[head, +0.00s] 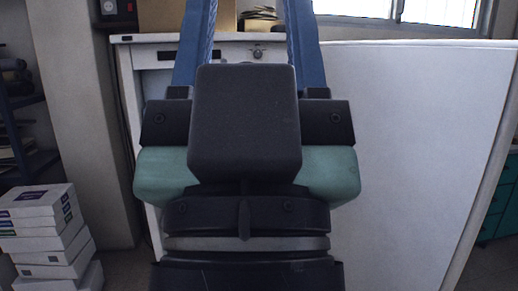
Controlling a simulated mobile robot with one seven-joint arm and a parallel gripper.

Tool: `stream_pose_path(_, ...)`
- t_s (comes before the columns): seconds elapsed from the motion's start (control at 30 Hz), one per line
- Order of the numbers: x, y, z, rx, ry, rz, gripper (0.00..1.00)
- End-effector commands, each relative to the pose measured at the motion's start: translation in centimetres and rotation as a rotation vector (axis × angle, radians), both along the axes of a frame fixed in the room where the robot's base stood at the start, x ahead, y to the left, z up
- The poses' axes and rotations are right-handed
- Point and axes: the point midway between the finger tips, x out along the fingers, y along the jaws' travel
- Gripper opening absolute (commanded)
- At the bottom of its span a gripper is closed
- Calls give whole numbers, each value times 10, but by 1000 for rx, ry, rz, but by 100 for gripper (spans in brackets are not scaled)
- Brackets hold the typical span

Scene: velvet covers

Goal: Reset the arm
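My gripper (248,12) fills the middle of the head view, seen from behind and pointing away from me. Its two blue fingers stand well apart, and only background shows between them in the visible part. The fingertips run to or past the top edge, so their ends cannot be seen. The gripper body is dark with green side parts. I see nothing held.
A white panel (425,150) stands at the right, by a white cabinet or desk (133,95). White boxes (45,240) are stacked at the lower left, near a dark shelf (25,130). A cardboard box (165,15) is at the back, and a window (440,10) at the upper right.

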Motion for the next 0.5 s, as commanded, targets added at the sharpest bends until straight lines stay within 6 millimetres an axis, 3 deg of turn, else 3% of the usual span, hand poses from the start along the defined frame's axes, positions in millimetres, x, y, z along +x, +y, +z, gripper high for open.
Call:
stream_pose_path(0.03,7,-4,28,0,16,-11,52)
stream_pose_path(0.5,8,-4,168,-4,21,-13,52)
